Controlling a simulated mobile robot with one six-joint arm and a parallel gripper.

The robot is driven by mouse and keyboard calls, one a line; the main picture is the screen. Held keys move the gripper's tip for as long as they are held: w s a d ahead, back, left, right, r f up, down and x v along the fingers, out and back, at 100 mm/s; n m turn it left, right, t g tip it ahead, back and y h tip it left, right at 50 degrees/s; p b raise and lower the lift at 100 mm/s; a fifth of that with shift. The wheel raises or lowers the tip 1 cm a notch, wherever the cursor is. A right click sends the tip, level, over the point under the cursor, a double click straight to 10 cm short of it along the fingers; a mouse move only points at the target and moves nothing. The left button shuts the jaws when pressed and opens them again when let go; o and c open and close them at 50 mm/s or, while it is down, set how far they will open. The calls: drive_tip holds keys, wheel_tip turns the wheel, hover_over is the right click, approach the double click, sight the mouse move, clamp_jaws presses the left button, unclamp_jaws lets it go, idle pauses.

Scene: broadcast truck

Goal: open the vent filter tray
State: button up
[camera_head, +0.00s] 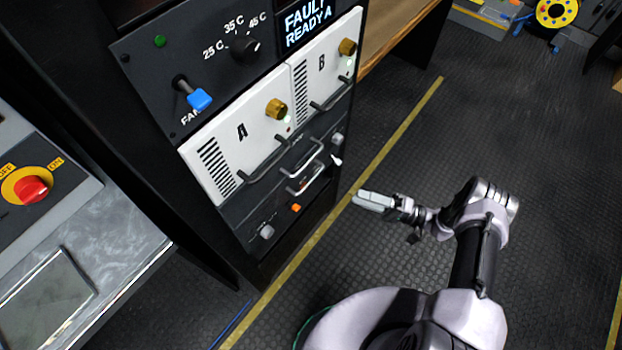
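Below the white modules A and B in the rack is a dark low panel (245,219), which looks like the vent filter tray front; I see no readable label. Silver bar handles (306,182) stand out at its middle, one above the other. Grey knobs sit at its left (266,232) and right (337,139) ends, and a small orange piece (295,208) is below the handles. The front looks flush with the rack. My gripper (362,200) is to the right of the panel, apart from it, over the floor, pointing left. Its finger gap does not show clearly.
White modules A (215,165) and B (335,65) have dark handles and brass knobs. Above are a blue-tipped fan lever (199,99), a temperature dial (245,47) and a "FAULT READY A" display (305,22). A metal console (120,225) stands left.

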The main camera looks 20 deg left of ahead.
sight(310, 180)
drive_tip(key=a+r, duration=0.1)
drive_tip(key=a, duration=0.4)
drive_tip(key=a+r, duration=0.1)
drive_tip(key=a, duration=0.4)
drive_tip(key=a+b, duration=0.1)
drive_tip(key=a, duration=0.5)
drive_tip(key=shift+s+r, duration=0.1)
drive_tip(key=shift+r, duration=0.3)
drive_tip(key=shift+c, duration=0.2)
clamp_jaws()
